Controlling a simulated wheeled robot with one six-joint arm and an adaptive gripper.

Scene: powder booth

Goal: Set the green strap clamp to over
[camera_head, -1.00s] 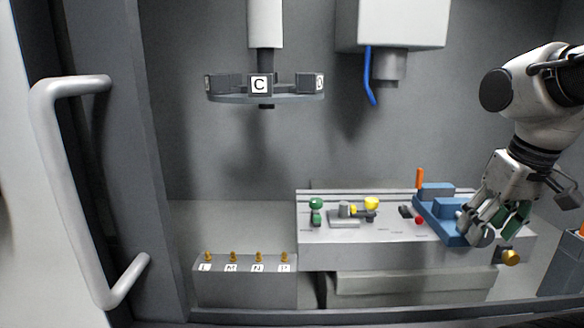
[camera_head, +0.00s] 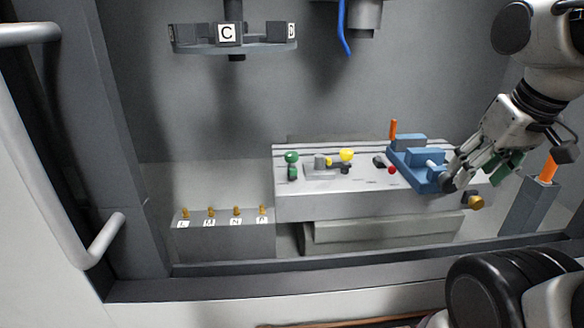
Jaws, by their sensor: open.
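The green clamp (camera_head: 292,172) is at the left end of the grey bench (camera_head: 315,205), with a rounded green top above a smaller green lower part. Its exact lever position is too small to tell. My gripper (camera_head: 456,180) is open at the right end of the bench, by the blue vise-like fixture (camera_head: 427,157), well to the right of the green clamp. I cannot tell whether its fingertips touch the fixture. A green piece (camera_head: 508,166) shows behind the fingers; I cannot tell what it belongs to.
A yellow knob (camera_head: 346,155) and a red knob (camera_head: 393,170) stand between the green clamp and my gripper. An orange handle (camera_head: 393,129) rises behind the blue fixture. A lettered carousel (camera_head: 228,47) hangs above. A brass-pegged block (camera_head: 222,240) sits left of the bench.

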